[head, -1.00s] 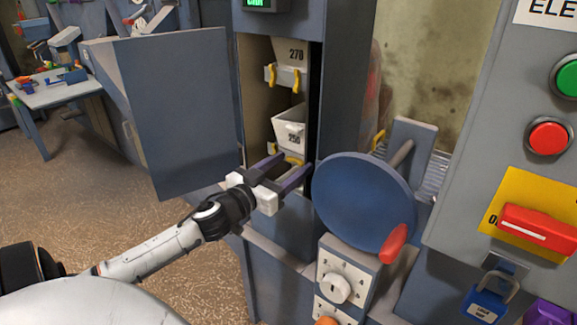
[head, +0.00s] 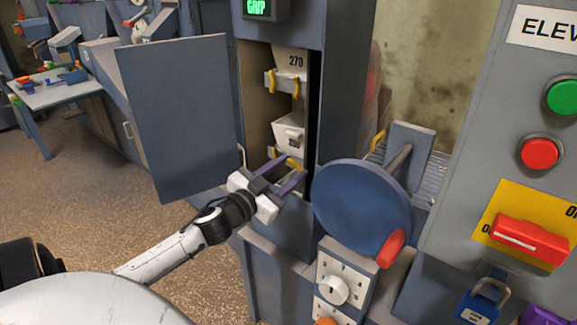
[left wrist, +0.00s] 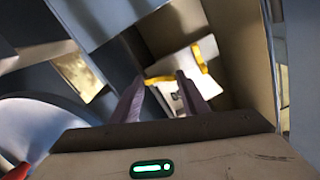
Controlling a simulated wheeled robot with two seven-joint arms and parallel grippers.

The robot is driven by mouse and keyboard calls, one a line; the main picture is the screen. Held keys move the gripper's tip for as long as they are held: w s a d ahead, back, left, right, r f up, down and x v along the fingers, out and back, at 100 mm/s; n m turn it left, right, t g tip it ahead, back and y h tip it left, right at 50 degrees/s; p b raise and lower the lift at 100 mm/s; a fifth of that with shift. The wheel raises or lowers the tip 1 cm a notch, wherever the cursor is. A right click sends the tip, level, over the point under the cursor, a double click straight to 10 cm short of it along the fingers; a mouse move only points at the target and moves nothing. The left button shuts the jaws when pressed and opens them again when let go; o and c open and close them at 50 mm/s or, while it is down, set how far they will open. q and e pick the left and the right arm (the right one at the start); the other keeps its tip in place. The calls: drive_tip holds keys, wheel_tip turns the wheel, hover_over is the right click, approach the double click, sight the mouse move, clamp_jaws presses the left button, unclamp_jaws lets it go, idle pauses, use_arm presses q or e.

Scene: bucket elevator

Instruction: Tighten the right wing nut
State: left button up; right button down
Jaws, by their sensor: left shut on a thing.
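The elevator casing (head: 335,110) stands open, with white buckets on a belt inside. The lower bucket (head: 288,130) has a yellow wing nut (head: 295,163) at its lower right, which seems to show in the left wrist view as a yellow piece (left wrist: 158,80). My left gripper (head: 296,167) reaches into the opening from the left. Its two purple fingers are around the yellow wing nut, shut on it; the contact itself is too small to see. The upper bucket (head: 290,62), marked 270, has yellow pieces below it. My right gripper is not in view.
The open grey door (head: 180,115) stands left of the opening. A blue round disc with a red handle (head: 362,207) sits close right of my gripper. A control panel (head: 465,130) with green and red buttons stands at the right. Open floor lies left.

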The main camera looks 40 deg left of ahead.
use_arm(q)
drive_tip(key=m+p, duration=0.1)
drive_tip(key=m, duration=0.2)
drive_tip(key=m+p, duration=0.1)
drive_tip(key=m, duration=0.2)
drive_tip(key=shift+m, duration=0.3)
drive_tip(key=m, duration=0.3)
drive_tip(key=shift+m+p, duration=0.4)
drive_tip(key=shift+m, duration=1.7)
drive_tip(key=o, duration=1.1)
drive_tip(key=shift+c, duration=0.2)
drive_tip(key=shift+s, duration=0.1)
